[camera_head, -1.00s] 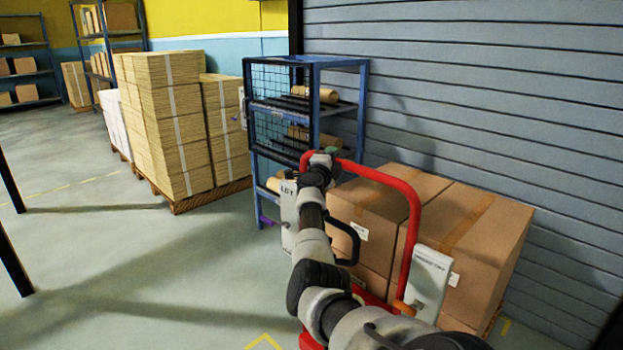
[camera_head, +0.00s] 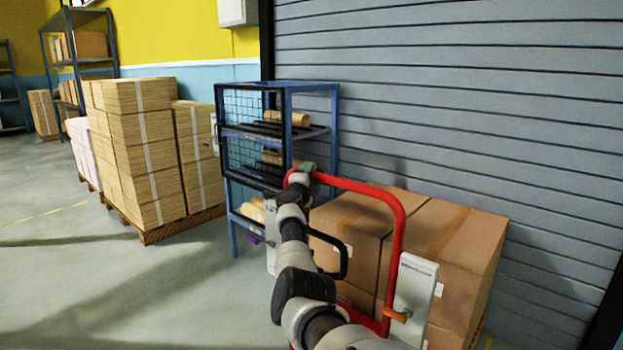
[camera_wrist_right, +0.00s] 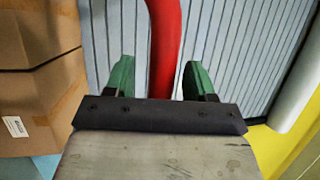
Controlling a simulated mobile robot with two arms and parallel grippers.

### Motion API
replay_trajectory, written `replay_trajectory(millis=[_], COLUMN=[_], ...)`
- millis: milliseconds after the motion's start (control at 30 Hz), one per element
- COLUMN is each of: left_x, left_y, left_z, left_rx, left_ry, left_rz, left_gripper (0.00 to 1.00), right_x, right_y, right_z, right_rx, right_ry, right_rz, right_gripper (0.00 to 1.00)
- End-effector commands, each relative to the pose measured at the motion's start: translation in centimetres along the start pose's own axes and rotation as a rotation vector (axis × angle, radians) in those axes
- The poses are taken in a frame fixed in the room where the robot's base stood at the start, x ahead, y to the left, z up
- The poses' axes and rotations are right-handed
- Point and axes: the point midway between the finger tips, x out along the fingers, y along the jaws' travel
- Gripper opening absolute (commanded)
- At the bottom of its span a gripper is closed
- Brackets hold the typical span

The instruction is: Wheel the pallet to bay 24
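Large brown cartons (camera_head: 450,250) stand in front of the grey shutter. A red tubular handle (camera_head: 398,225) rises in front of them in the head view. What lies under the cartons is mostly hidden by my arm and the frame edge. My right gripper (camera_wrist_right: 160,85) is at the handle's upper left corner. In the right wrist view its green fingers stand on either side of the red bar (camera_wrist_right: 164,45), with a gap showing beside the bar, so it looks open. My left gripper is out of view. No bay number 24 is readable.
A blue mesh-sided rack (camera_head: 232,165) holding brown rolls stands just behind and left of the handle. Stacked kraft bundles (camera_head: 135,150) sit on a wooden pallet (camera_head: 165,228) farther left. Open floor (camera_head: 110,290) lies at the lower left. The shutter (camera_head: 450,110) closes off the right.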

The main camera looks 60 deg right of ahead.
Motion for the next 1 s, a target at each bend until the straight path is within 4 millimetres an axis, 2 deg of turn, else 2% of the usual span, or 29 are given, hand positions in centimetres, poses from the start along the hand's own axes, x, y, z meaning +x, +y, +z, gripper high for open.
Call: replay_trajectory(millis=[267, 433, 733, 1000], left_x=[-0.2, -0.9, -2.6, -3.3], left_y=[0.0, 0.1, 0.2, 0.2], left_z=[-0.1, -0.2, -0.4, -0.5], left_rx=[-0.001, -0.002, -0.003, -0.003], left_ry=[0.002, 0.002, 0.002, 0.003], left_rz=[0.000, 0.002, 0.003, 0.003], left_gripper=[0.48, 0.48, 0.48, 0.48], right_x=[0.0, -1.2, -5.8, -9.8], right_y=[-0.3, -0.5, -0.2, -0.1], right_z=[-0.2, 0.1, 0.0, 0.3], right_rx=[0.001, 0.004, 0.002, 0.002], right_ry=[0.006, 0.003, 0.005, 0.000], right_rz=[-0.004, -0.004, 0.000, 0.000], right_gripper=[0.55, 0.55, 0.55, 0.55])
